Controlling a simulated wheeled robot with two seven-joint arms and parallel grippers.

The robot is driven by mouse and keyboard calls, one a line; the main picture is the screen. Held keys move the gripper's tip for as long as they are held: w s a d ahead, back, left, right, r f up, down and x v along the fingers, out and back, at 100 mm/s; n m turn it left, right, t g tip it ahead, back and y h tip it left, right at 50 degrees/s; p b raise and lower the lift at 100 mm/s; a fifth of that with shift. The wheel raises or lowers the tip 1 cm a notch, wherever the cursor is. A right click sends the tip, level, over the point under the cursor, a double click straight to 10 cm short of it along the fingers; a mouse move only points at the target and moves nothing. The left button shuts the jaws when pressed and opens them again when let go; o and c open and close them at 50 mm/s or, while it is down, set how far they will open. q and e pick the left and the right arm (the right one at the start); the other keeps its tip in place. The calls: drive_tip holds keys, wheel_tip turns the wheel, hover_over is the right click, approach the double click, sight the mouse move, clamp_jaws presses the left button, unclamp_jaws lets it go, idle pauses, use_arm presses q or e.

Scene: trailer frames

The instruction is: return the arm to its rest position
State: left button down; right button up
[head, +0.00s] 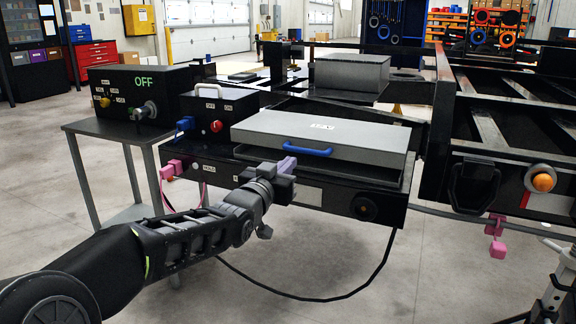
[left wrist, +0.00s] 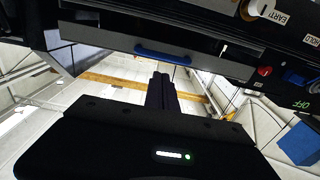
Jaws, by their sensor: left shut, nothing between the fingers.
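My left arm reaches in from the lower left in the head view. My left gripper (head: 284,172) is in front of the black trailer box, below the left part of the grey lid with a blue handle (head: 306,148). Its fingers are shut and hold nothing. In the left wrist view, the shut gripper (left wrist: 161,88) points at the trailer front, and the blue handle (left wrist: 162,56) shows beyond it. I cannot tell whether the gripper touches the box. My right gripper is in neither view.
A black box marked OFF (head: 143,95) stands on a side table (head: 110,128) at left. A smaller box with a red knob (head: 216,126) sits beside the lid. A black cable (head: 330,299) hangs low. The trailer frame (head: 505,90) extends right. Open floor lies in front.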

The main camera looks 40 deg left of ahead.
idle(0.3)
